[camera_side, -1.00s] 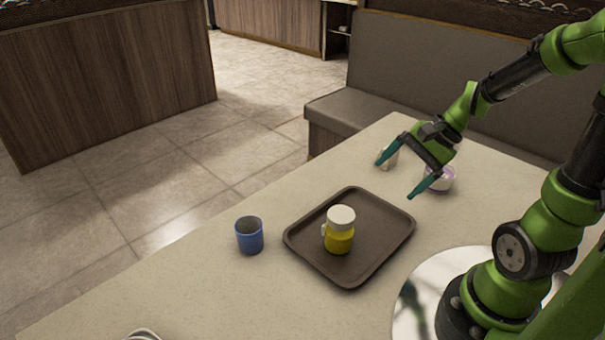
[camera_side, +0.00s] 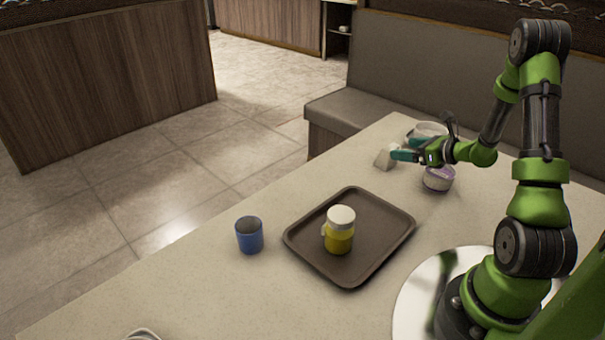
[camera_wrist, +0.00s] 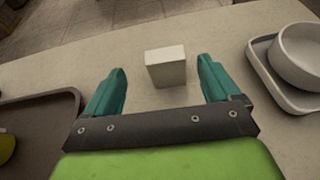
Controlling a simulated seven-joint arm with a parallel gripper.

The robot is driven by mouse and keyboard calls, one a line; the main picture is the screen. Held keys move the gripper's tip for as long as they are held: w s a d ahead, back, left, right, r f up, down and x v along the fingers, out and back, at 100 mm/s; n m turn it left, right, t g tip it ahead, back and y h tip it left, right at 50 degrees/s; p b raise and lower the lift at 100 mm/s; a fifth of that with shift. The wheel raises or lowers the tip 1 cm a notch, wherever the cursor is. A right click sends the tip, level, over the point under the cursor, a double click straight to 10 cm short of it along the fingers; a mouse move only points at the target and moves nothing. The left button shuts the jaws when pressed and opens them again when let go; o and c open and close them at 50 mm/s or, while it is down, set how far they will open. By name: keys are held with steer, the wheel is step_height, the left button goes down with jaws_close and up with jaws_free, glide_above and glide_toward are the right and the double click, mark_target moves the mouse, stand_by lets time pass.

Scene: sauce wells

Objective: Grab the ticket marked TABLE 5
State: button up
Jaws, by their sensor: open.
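A small pale block-like thing (camera_side: 385,159), perhaps the ticket, stands on the table near its far edge. In the wrist view this pale block (camera_wrist: 166,67) lies ahead of and between my fingertips, apart from both. I cannot read any TABLE 5 marking on it. My gripper (camera_side: 404,155) is low beside it, pointing left toward it. In the wrist view my gripper (camera_wrist: 163,84) has its teal fingers spread wide with nothing between them.
A brown tray (camera_side: 310,258) holds a yellow jar with a white lid (camera_side: 340,230). A blue cup (camera_side: 249,236) stands left of it. A purple-white tub (camera_side: 438,179) is just below my gripper in the side view. A white bowl (camera_wrist: 298,55) sits on a tray (camera_wrist: 262,75) at right.

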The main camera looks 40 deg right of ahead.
mark_target(390, 148)
steer(key=x, duration=0.4)
steer(key=shift+w+f, duration=0.15)
steer(key=shift+w, duration=0.15)
steer(key=shift+d+x, duration=0.1)
steer(key=shift+x, duration=1.2)
steer(key=shift+d+x, duration=0.15)
steer(key=shift+x, duration=1.15)
steer(key=shift+s+f, duration=0.1)
steer(key=shift+f, duration=0.05)
steer(key=c, duration=1.1)
